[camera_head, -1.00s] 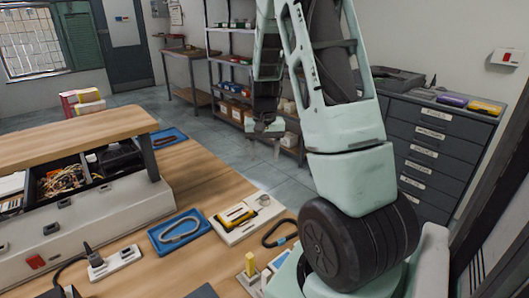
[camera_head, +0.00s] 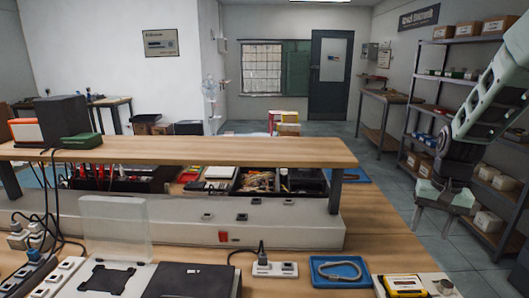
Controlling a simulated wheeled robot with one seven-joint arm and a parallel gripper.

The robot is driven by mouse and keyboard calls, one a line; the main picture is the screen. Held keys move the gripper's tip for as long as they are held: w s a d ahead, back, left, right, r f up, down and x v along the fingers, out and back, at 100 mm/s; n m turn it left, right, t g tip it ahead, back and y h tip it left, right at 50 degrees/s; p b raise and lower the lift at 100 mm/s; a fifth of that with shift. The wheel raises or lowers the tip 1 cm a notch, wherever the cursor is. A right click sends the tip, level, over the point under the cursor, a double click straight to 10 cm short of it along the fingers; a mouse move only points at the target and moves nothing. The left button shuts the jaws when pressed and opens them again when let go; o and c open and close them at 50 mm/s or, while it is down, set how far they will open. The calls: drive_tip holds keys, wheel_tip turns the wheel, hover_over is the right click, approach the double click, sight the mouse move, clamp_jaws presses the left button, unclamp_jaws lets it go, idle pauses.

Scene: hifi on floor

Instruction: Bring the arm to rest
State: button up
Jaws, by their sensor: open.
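My gripper (camera_head: 432,222) hangs at the right of the view, pointing down. Its fingers are apart with nothing between them. My arm (camera_head: 485,105) comes in from the right edge and is partly cut off by it. The gripper is in the air to the right of the wooden workbench (camera_head: 385,228), in front of the shelving and the floor, and touches nothing that I can see.
A raised wooden shelf (camera_head: 200,151) spans the bench. A blue tray (camera_head: 322,279) with a grey loop and a yellow device (camera_head: 405,285) lie at the bench's front right. Metal shelving (camera_head: 408,120) with boxes stands behind my gripper. Open floor (camera_head: 395,190) lies between.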

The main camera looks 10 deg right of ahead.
drive_tip(key=s+a+r+n, duration=0.2)
drive_tip(key=a+n, duration=0.2)
drive_tip(key=a, duration=0.9)
drive_tip(key=s+a+r+n, duration=0.1)
drive_tip(key=s+a+n, duration=0.25)
drive_tip(key=a, duration=0.85)
drive_tip(key=s+a+n, duration=0.8)
drive_tip(key=s+a, duration=0.3)
drive_tip(key=s, duration=0.3)
drive_tip(key=shift+r, duration=0.4)
